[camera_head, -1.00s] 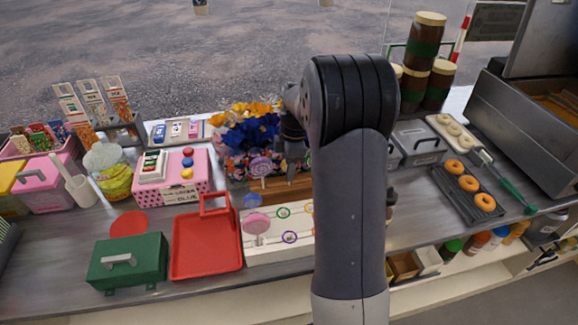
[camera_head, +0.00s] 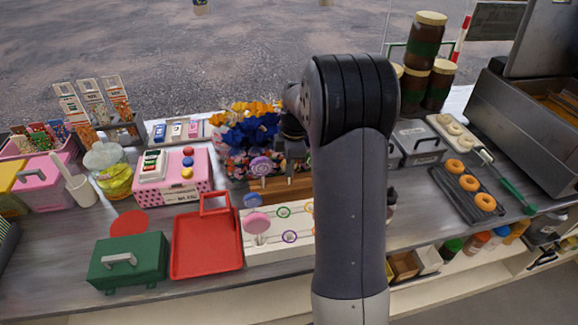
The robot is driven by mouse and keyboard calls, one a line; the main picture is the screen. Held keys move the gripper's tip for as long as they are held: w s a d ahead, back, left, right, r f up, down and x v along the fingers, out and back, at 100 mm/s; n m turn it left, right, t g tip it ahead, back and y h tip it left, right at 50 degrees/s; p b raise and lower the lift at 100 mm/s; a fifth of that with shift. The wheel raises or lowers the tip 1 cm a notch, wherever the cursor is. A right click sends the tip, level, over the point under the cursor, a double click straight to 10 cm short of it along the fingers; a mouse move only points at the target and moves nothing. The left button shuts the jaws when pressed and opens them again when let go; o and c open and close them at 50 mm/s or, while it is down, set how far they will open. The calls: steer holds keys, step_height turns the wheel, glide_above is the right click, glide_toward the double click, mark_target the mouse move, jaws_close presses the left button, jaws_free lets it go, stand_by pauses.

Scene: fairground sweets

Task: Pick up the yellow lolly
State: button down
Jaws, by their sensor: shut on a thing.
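My gripper (camera_head: 290,165) is low over the wooden lolly stand (camera_head: 268,190), in front of the flowers. My arm covers the right of this area. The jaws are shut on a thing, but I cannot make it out. I cannot pick out a yellow lolly; it may be hidden by my gripper or arm. A purple swirl lolly (camera_head: 260,166) stands just left of my gripper. A blue lolly (camera_head: 252,200) and a pink lolly (camera_head: 257,222) are nearer, at the left of a white board (camera_head: 270,247).
Blue and orange flowers (camera_head: 250,132) stand close behind my gripper. A red tray (camera_head: 206,246), a green box (camera_head: 127,262) and a pink dotted box (camera_head: 172,181) are to the left. A doughnut rack (camera_head: 468,190) and stacked jars (camera_head: 425,50) are to the right.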

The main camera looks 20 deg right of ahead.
step_height(320, 180, up, 10)
steer(key=shift+r+b, duration=0.1)
steer(key=shift+b, duration=0.25)
